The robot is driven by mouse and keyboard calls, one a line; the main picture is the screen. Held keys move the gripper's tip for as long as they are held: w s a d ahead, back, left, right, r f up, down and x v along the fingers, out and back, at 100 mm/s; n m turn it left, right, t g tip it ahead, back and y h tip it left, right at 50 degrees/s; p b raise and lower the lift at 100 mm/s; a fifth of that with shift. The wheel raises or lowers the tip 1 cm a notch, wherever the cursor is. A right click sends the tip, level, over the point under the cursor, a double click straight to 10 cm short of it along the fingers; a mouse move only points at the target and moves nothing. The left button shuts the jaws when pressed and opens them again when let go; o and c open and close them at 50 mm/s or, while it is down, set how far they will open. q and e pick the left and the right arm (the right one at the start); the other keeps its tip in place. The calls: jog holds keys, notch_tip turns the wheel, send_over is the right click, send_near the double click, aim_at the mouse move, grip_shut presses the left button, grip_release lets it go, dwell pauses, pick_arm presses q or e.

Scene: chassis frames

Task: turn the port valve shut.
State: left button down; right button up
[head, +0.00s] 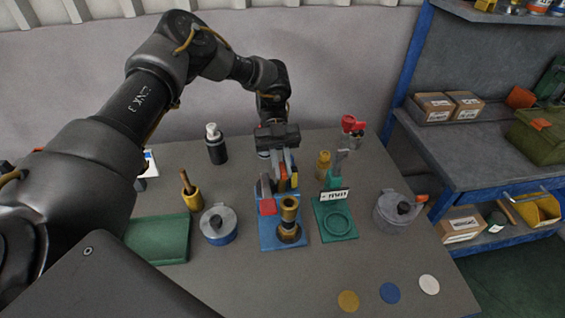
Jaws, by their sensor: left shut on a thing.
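A valve stand with a blue base (281,240) stands mid-table, with a brass fitting (289,208) at its front and a red block (267,207) on its left. My left gripper (284,178) reaches down over the back of this stand and is shut on its handle. The fingers and the stand's upper parts overlap, so the handle's exact angle is hidden. To its right is a second stand with a green base (337,227), a ring, a white label and a grey upright lever (341,160). My right gripper is not in view.
A lidded blue-grey pot (219,225) and a green tray (160,240) lie left of the stands. A grey pot (394,211) stands right. The front table is mostly clear beside several flat discs.

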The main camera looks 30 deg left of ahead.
pick_arm(q)
jog(key=shift+s+f+m+g, duration=0.1)
jog(key=shift+m+g, duration=0.2)
dwell(0.4)
jog(key=c, duration=1.4)
grip_release()
jog(key=shift+p, duration=0.4)
